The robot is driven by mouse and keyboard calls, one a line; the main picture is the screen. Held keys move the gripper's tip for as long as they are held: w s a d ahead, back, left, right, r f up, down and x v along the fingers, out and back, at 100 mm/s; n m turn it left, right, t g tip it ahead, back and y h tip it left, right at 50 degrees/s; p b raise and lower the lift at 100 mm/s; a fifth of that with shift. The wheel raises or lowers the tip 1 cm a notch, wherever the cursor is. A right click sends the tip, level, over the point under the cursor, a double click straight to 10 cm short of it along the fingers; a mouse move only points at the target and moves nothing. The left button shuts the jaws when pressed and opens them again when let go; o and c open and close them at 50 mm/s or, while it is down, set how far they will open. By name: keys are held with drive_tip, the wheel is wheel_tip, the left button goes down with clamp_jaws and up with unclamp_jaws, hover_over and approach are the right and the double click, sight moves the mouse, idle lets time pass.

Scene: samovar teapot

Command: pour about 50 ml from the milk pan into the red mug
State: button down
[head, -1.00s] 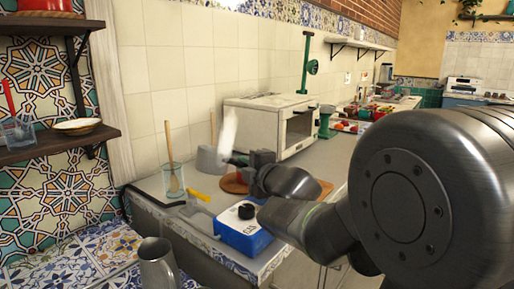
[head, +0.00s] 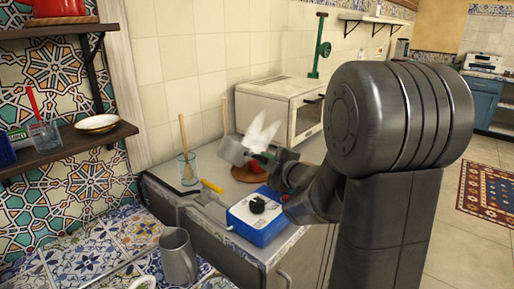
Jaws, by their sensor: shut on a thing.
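In the head view my gripper (head: 268,157) is shut on the handle of the grey metal milk pan (head: 233,151) and holds it above the counter. The pan looks tilted; its inside and the milk level are not visible. The red mug (head: 255,167) shows only in part, just below and behind my gripper, by a round wooden board (head: 239,174). I see no clear stream of milk.
A blue scale-like box with a black knob (head: 257,214) stands at the counter's front. A glass with a wooden spoon (head: 187,168) and a yellow-handled tool (head: 211,188) are to the left. A white oven (head: 282,108) stands behind. A grey jug (head: 178,257) is at lower left.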

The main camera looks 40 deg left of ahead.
drive_tip(key=shift+w+r+p, duration=0.25)
drive_tip(key=shift+r+p, duration=0.05)
drive_tip(key=shift+p, duration=0.5)
drive_tip(key=p, duration=0.1)
drive_tip(key=m+p, duration=0.1)
drive_tip(key=p, duration=0.1)
drive_tip(key=shift+w+d+r, duration=0.15)
drive_tip(key=shift+w+r, duration=0.05)
drive_tip(key=shift+w, duration=0.1)
drive_tip(key=shift+w+f, duration=0.15)
drive_tip(key=shift+w+d, duration=0.1)
drive_tip(key=shift+w+r+m+g+p, duration=0.4)
drive_tip(key=shift+m+p, duration=0.5)
drive_tip(key=shift+p, duration=1.3)
